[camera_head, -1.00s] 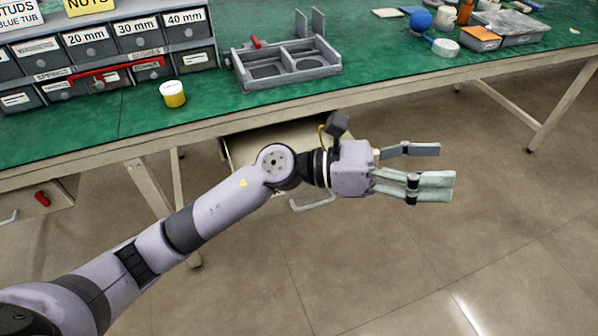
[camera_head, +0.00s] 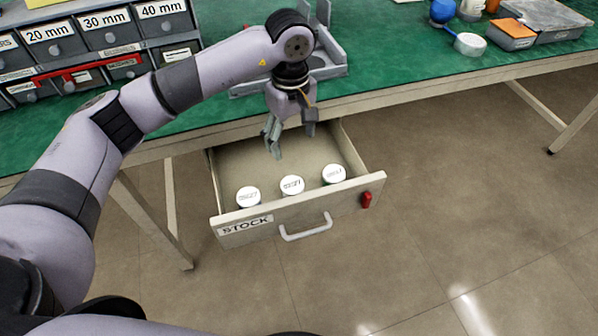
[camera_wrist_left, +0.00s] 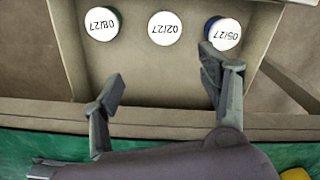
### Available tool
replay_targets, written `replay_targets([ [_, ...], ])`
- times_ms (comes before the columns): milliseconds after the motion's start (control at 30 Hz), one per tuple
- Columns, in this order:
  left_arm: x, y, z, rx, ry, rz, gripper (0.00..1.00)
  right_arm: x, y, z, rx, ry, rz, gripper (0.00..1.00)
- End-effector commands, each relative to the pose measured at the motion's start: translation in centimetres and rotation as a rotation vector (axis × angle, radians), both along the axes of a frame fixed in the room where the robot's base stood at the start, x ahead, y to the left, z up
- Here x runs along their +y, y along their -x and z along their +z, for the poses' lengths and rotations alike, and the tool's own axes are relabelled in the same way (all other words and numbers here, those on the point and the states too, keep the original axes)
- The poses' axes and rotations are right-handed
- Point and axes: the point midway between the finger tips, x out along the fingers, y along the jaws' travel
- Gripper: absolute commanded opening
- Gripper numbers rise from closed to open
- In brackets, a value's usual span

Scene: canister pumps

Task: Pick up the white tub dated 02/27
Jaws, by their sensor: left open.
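The white-lidded tub dated 02/27 (camera_head: 292,185) stands upright in the middle of a row of three in the open drawer (camera_head: 230,170). In the left wrist view the tub (camera_wrist_left: 166,28) reads 02/27 upside down. My left gripper (camera_head: 291,138) points down, open and empty, over the back part of the drawer. In the left wrist view its fingers (camera_wrist_left: 160,78) are apart, with the 02/27 tub beyond the gap, not touched. My right gripper is not in view.
A tub dated 08/27 (camera_wrist_left: 101,24) and one dated 05/27 (camera_wrist_left: 224,34) flank it, with gaps between. The drawer's front wall, labelled STOCK (camera_head: 245,225), stands close to the row. The green bench top (camera_head: 400,75) overhangs behind; a grey tray (camera_head: 335,60) stands on it.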

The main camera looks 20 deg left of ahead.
Motion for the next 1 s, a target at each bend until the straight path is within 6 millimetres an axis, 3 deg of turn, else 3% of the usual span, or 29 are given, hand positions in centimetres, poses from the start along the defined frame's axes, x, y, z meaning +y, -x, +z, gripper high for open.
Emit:
replay_targets([
  [500,-0.1,0.3,-10.1,0.006,0.001,-0.001,0.69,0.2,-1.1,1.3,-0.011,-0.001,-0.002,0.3],
  [833,0.0,0.4,-12.9,0.003,0.001,-0.001,0.69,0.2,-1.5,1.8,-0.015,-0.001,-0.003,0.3],
  [1000,0.0,1.2,-15.5,0.005,0.001,0.0,0.69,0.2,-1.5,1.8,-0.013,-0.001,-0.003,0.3],
])
